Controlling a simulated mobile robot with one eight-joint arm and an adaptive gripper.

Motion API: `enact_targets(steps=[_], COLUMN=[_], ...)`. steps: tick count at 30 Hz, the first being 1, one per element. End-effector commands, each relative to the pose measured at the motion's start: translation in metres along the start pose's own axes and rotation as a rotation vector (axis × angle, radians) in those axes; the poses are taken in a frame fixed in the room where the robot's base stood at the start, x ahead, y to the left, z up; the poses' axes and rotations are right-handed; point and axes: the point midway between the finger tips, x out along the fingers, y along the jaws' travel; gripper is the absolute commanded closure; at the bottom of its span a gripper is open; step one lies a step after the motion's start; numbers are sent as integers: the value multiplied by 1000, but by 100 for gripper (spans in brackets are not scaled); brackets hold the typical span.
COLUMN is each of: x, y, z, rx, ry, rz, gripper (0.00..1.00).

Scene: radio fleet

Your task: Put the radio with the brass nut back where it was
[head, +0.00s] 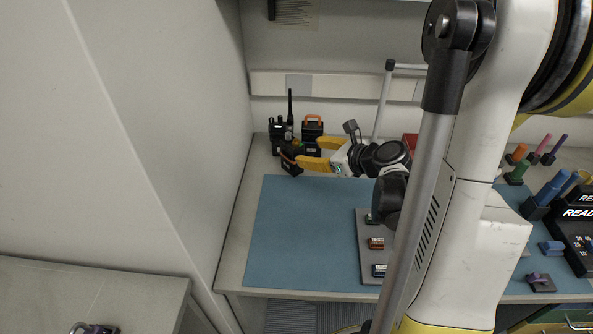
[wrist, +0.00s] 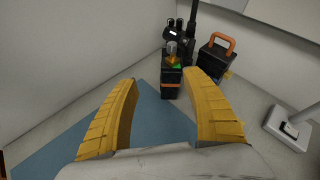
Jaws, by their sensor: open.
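A black radio (wrist: 171,80) with an orange stripe and a brass-coloured nut (wrist: 172,48) on top stands just beyond my fingertips in the wrist view. In the head view, the black and orange body (head: 290,162) by my fingertips seems to be this radio, partly hidden. My gripper (head: 307,154) is open, with its two yellow fingers spread apart; they also show in the wrist view (wrist: 162,80). The radio lies ahead of the gap between them, nearer the right finger. I cannot tell whether either finger touches it.
A black radio with a tall antenna (head: 290,120) stands behind, beside a black box with an orange handle (head: 312,130). A side wall (head: 200,120) is close on the left. The blue mat (head: 305,230) has bare room; a grey plate with small blocks (head: 366,258) lies right.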

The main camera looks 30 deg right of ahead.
Motion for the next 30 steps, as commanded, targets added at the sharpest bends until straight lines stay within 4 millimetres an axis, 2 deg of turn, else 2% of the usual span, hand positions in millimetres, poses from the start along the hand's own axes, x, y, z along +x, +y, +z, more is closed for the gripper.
enact_targets(steps=[5,8,12,15,18,21,24,30], x=[-8,-25,-61,-89,-112,-127,-135,-138], y=[72,114,162,186,200,207,209,209], z=[32,44,51,50,47,45,44,44], rx=[-609,-1037,-1641,-2041,-2362,-2583,-2700,-2739], ry=[133,190,223,219,203,187,177,176], rz=[137,241,403,517,611,677,713,725], gripper=[43,43,43,43,43,43,43,43])
